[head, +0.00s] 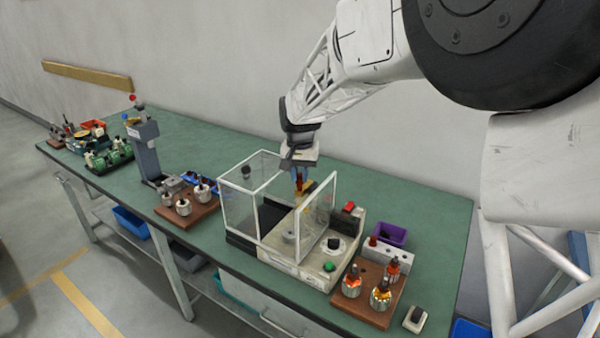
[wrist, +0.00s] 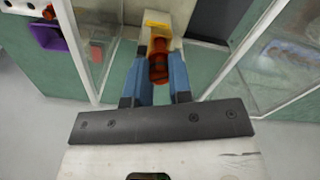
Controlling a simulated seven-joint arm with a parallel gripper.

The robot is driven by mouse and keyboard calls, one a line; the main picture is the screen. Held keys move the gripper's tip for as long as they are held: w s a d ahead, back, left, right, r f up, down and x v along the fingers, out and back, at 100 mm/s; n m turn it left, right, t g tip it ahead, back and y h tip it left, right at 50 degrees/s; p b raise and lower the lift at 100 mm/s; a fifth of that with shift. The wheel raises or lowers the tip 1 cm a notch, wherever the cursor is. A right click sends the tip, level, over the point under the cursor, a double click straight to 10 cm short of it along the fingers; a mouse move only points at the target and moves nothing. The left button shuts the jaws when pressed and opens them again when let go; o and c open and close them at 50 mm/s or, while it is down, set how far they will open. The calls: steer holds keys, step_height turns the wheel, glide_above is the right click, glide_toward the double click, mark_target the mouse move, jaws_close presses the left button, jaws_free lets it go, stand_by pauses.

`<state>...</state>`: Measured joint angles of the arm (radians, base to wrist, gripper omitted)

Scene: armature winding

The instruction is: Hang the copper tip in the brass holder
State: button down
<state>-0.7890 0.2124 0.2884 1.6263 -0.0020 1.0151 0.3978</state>
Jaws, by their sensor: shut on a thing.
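My gripper (head: 299,178) reaches down at the machine with clear guard panels. In the wrist view its two blue fingers (wrist: 158,66) are shut on an orange-red copper-coloured piece, which I take as the copper tip (wrist: 158,48). A yellow part, possibly the brass holder (wrist: 157,24), lies just beyond the piece in the wrist view and shows beside the fingers in the head view (head: 309,187). I cannot tell whether the piece touches it. The fingers hide part of the piece.
Clear framed panels (head: 318,220) stand close on both sides of my gripper. The machine base (head: 300,262) carries a dial and green button. A wooden board with armatures (head: 368,304) is at right, another (head: 184,210) at left. A purple bin (head: 391,233) stands behind.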

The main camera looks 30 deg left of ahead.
steer(key=shift+f, duration=1.2)
stand_by(0.6)
steer(key=c, duration=0.9)
jaws_free()
steer(key=shift+c, duration=0.2)
steer(key=shift+r, duration=0.1)
steer(key=shift+r, duration=2.15)
steer(key=shift+r, duration=0.1)
step_height(320, 180, up, 8)
